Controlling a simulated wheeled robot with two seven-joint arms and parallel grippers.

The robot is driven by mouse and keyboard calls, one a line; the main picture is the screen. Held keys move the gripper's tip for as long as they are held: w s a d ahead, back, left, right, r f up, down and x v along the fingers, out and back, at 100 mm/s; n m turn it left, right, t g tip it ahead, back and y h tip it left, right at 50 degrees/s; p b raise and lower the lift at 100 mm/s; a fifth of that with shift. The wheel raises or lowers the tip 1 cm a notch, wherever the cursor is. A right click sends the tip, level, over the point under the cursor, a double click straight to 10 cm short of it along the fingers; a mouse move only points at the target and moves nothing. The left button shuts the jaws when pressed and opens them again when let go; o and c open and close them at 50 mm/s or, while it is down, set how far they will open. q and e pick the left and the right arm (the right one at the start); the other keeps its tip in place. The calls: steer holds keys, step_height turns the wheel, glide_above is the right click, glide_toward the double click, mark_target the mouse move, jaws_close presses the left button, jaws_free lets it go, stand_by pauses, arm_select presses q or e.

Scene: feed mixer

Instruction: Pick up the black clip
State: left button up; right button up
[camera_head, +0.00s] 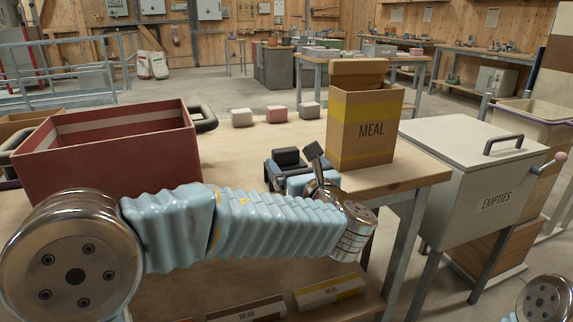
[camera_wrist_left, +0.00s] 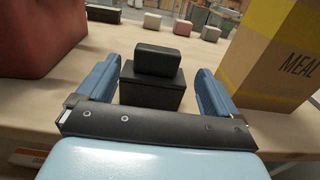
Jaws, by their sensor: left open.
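The black clip (camera_head: 287,156) is near the table's front edge, left of the MEAL box. In the left wrist view the clip (camera_wrist_left: 153,90) shows as a dark block with a smaller block on top. My left gripper (camera_head: 292,168) is at the clip, partly hidden behind my own wrist in the head view. In the left wrist view the gripper (camera_wrist_left: 157,70) is open, with one blue finger on each side of the clip. A gap shows at the right finger; contact on the left cannot be told. My right gripper is not in view.
The tall MEAL box (camera_head: 366,125) stands close to the right of my left gripper. A red bin (camera_head: 110,150) stands at the left of the table (camera_head: 412,178). Several small blocks (camera_head: 276,115) lie at the back. The EMPTIES bin (camera_head: 470,185) is to the right.

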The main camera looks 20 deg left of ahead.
mark_target(283, 150)
arm_select(q)
steer(key=p+x, duration=0.1)
steer(key=x, duration=0.6)
steer(key=shift+w+a+r, duration=0.1)
steer(key=shift+a, duration=0.2)
steer(key=shift+c, duration=0.2)
steer(key=c, duration=1)
